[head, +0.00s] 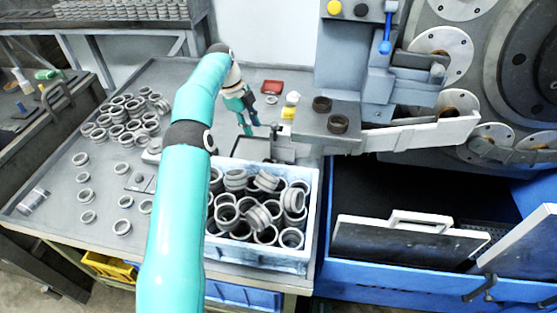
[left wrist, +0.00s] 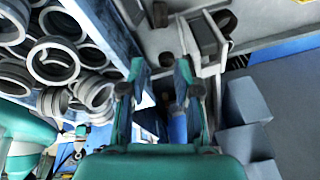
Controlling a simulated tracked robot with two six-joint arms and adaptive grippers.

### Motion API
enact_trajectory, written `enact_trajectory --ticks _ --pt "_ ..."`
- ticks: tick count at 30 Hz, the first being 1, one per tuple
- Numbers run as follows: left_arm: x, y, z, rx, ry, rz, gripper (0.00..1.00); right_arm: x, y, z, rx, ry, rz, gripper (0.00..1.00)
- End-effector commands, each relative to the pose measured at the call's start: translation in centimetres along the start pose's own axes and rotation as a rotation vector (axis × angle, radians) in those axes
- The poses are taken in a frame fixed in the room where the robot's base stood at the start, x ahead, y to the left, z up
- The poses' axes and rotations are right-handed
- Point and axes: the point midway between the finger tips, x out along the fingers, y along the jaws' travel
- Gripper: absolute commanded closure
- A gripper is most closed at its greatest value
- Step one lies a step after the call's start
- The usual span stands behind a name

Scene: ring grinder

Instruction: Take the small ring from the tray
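I cannot tell which surface the task calls the tray. My left gripper (head: 248,121) points down left of the ledge, behind the crate of rings. Its fingers (left wrist: 161,78) are apart in the wrist view, with no ring between them. My right gripper is not in view.
A light-blue crate (head: 258,261) full of larger grey rings stands at the table's front; its rings also fill the left of the wrist view (left wrist: 54,62). Several loose rings (head: 122,112) lie on the grey table. The blue machine stands right.

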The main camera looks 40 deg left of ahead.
Motion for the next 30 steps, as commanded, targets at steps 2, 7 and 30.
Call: enact_trajectory --ticks 2,7,30 --pt "0.2 0.4 0.8 -0.009 -0.005 -0.006 0.68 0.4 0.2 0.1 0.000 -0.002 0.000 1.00" --pt "2.7 0.7 1.1 -0.013 -0.005 -0.005 0.68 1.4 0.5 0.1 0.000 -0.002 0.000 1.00" --pt "13.2 0.2 0.5 -0.009 -0.003 -0.003 0.68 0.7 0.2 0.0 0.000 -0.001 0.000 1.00"
